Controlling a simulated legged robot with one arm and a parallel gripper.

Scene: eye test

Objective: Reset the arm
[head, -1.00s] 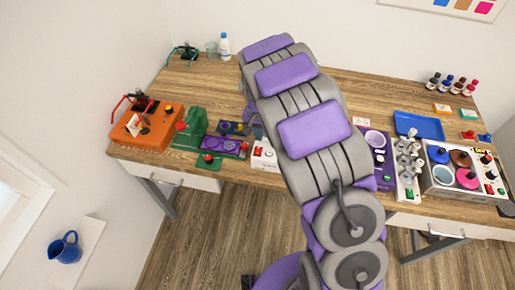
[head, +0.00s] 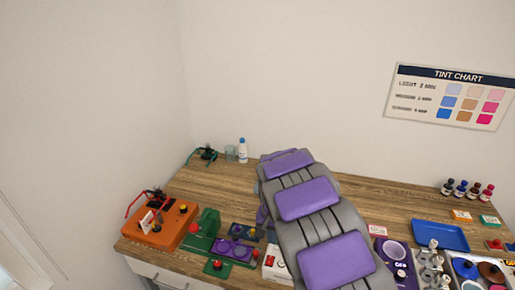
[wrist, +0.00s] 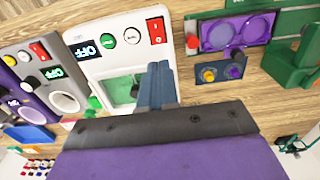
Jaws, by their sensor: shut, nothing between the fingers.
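My arm (head: 308,198), grey with purple pads, reaches over the table in the head view. Its gripper end is mostly hidden behind the arm there. In the wrist view my gripper (wrist: 157,72) shows as two blue-grey fingers, closed together and empty. The fingers are in front of a white machine (wrist: 88,68) with an "OFF" display, a red switch and a green recess. I cannot tell whether they touch it. In the head view the arm partly covers this white machine (head: 270,258).
An orange box (head: 165,228), a green device (head: 206,222) and purple plates (head: 232,250) stand on the left. A purple machine (head: 397,255), a blue tray (head: 440,235) and several bottles (head: 460,190) are on the right. The table's back middle is mostly bare.

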